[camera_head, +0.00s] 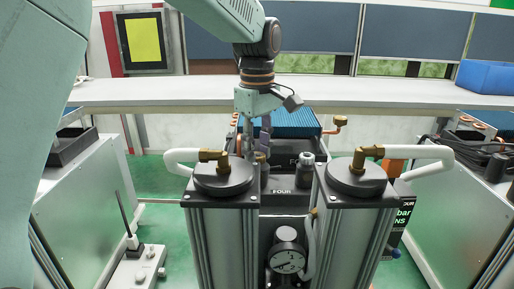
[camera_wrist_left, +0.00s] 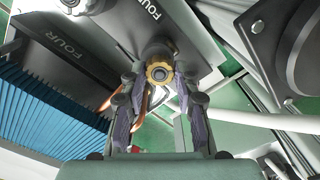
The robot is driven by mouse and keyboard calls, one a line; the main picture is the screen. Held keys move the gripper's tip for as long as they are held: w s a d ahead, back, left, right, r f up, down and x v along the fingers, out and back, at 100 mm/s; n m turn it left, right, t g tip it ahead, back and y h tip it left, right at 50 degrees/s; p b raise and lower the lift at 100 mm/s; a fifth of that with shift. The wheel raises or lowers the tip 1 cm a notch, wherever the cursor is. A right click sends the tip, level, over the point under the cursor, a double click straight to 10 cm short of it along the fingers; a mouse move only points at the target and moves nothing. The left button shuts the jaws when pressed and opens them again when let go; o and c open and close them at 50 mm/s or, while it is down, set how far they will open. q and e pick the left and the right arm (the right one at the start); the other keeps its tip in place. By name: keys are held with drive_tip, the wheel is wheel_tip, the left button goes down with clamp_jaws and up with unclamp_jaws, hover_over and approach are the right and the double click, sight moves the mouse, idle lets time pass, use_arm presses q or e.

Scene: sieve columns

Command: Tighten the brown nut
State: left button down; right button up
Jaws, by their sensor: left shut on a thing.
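The brown nut (camera_wrist_left: 159,72) is a brass-coloured ring on a fitting that shows near the middle of the left wrist view. In the head view a bit of brass (camera_head: 261,157) shows below my fingertips, between the two columns. My left gripper (camera_head: 254,150) comes down from above, pointing downward. In the left wrist view its two dark fingers (camera_wrist_left: 159,82) stand on either side of the nut and are shut on it. The fingers partly hide the nut in the head view. My right gripper is in neither view.
Two columns with dark round caps (camera_head: 223,178) (camera_head: 356,178), brass elbows and white hoses stand close on both sides. A pressure gauge (camera_head: 287,258) sits below. A blue ribbed block (camera_head: 295,122) lies behind. A long white bench (camera_head: 170,92) crosses the back.

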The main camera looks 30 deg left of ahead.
use_arm(q)
drive_tip(key=shift+w+r, duration=0.1)
drive_tip(key=shift+w, duration=0.05)
drive_tip(key=shift+m, duration=0.3)
drive_tip(key=m, duration=0.4)
drive_tip(key=shift+r+m, duration=0.1)
drive_tip(key=shift+m, duration=0.2)
drive_tip(key=m, duration=1.2)
drive_tip(key=shift+d+m, duration=0.1)
drive_tip(key=shift+m, duration=0.3)
drive_tip(key=m, duration=0.5)
drive_tip(key=shift+r, duration=0.1)
drive_tip(key=shift+m, duration=0.3)
